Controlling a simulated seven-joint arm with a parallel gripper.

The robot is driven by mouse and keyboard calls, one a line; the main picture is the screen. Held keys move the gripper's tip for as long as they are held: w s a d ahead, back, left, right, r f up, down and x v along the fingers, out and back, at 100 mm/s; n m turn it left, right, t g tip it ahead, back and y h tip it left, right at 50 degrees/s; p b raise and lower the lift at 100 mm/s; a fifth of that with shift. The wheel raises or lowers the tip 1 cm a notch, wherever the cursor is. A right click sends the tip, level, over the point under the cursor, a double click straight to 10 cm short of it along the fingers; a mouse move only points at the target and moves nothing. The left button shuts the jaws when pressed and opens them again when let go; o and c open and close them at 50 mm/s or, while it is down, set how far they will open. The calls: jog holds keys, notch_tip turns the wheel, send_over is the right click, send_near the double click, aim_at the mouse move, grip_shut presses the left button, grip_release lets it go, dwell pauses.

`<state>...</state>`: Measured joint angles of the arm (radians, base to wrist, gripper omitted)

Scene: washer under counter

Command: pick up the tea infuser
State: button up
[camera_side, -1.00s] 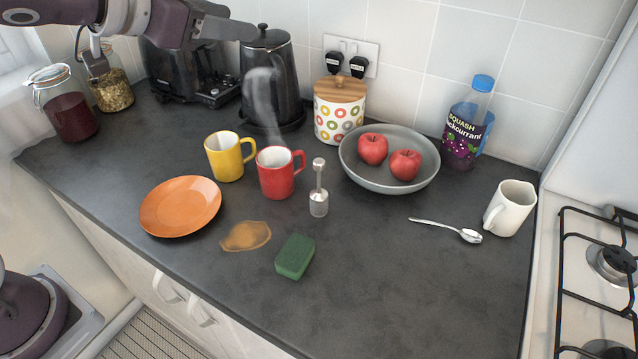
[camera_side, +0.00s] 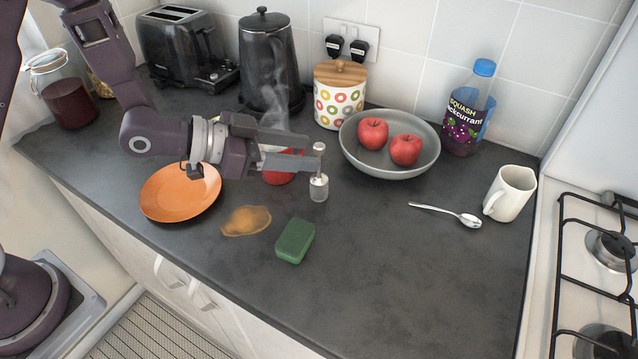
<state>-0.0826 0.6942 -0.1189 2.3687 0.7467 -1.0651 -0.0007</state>
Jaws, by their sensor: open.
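The tea infuser (camera_side: 319,187) is a small metal cylinder with an upright handle, standing on the dark counter in the middle of the side view. My gripper (camera_side: 306,153) is open and reaches in from the left, with its fingertips at the infuser's upper handle. The fingers look level and point right. I cannot tell whether the handle is between them or whether they touch it.
The red mug (camera_side: 278,178) is mostly hidden behind my gripper; the yellow mug is hidden. A steaming kettle (camera_side: 268,65) stands behind. A grey bowl with apples (camera_side: 390,168) is to the right. A green sponge (camera_side: 295,241) and a brown spill (camera_side: 246,221) lie in front.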

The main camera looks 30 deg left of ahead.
aim_at(324, 152)
jog(key=x, duration=0.6)
jog(key=shift+w+d+r, duration=0.15)
jog(key=shift+w+d, duration=0.1)
jog(key=shift+d, duration=0.15)
grip_shut()
dwell(0.9)
